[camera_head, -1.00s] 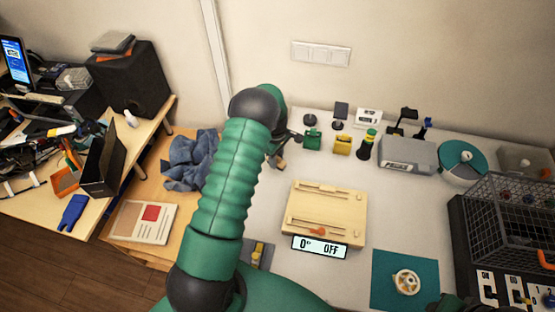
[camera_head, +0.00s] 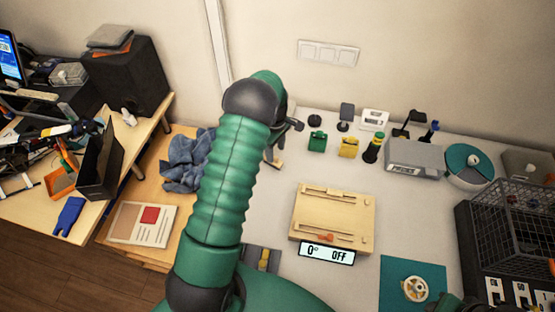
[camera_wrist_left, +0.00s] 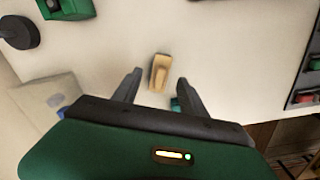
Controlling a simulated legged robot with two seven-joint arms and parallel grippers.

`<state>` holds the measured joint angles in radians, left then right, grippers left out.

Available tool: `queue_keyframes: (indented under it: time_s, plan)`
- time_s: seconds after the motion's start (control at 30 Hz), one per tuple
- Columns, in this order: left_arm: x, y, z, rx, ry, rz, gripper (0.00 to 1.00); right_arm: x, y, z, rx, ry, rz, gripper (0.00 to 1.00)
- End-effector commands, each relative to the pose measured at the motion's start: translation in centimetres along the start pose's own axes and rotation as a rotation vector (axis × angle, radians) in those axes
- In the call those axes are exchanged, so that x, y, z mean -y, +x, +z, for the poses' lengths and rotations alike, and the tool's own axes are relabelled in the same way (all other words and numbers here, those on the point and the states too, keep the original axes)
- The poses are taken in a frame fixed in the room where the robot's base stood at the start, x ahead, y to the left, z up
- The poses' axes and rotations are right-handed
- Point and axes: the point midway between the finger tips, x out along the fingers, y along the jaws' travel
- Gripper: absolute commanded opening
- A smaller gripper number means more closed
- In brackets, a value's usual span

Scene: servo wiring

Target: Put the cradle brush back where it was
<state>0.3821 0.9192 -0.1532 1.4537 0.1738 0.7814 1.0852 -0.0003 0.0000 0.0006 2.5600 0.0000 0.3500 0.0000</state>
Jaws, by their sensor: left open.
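A small tan, wooden-looking block, perhaps the cradle brush (camera_wrist_left: 158,72), shows in the left wrist view between and just beyond my fingertips. Its bristles cannot be made out. My left gripper (camera_wrist_left: 159,80) is open, with one finger on each side of the block and visible gaps to it. In the head view my left gripper (camera_head: 285,140) is mostly hidden behind my green arm, above the left back of the white table. A small brown piece (camera_head: 277,163) shows just under it. A dark green part of my right arm shows at the bottom right edge.
A wooden board (camera_head: 333,212) with a display (camera_head: 327,253) stands mid-table. Behind it are a green block (camera_head: 317,141), a yellow block (camera_head: 348,147) and a dark bottle (camera_head: 372,149). A blue cloth (camera_head: 188,160) lies left. A wire basket (camera_head: 520,225) stands right.

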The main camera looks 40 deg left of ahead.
Motion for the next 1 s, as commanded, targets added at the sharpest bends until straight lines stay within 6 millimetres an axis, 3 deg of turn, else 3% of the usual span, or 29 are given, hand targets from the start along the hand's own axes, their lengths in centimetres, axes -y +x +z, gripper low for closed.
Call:
queue_keyframes:
  time_s: [0.13, 0.33, 0.43, 0.57, 0.6, 0.7, 0.83, 1.0]
  plan:
    - [-0.1, -3.8, 0.5, -0.004, 0.003, 0.004, 0.5, 0.0, 0.4, 0.1, 0.0, 0.0, 0.0, 0.41]
    - [0.1, -6.3, 1.1, -0.003, 0.031, 0.005, 0.5, 0.0, 0.5, 0.1, 0.0, 0.001, 0.0, 0.41]
    - [1.2, -7.8, 4.1, -0.006, 0.217, 0.032, 0.5, 0.0, 0.5, 0.1, 0.0, 0.001, 0.0, 0.41]
    - [5.8, -10.1, 12.0, -0.038, 0.721, 0.098, 0.5, 0.0, 0.5, 0.1, 0.0, 0.001, 0.0, 0.41]
    - [7.8, -10.6, 14.4, -0.056, 0.895, 0.121, 0.5, 0.0, 0.5, 0.1, 0.0, 0.001, 0.0, 0.41]
    - [13.1, -11.1, 18.8, -0.108, 1.288, 0.164, 0.5, 0.0, 0.5, 0.1, 0.0, 0.001, 0.0, 0.41]
    - [17.6, -11.0, 21.4, -0.163, 1.604, 0.193, 0.5, 0.0, 0.5, 0.1, 0.0, 0.001, 0.0, 0.41]
    - [18.6, -10.8, 21.8, -0.177, 1.686, 0.197, 0.5, 0.0, 0.5, 0.1, 0.0, 0.001, 0.0, 0.41]
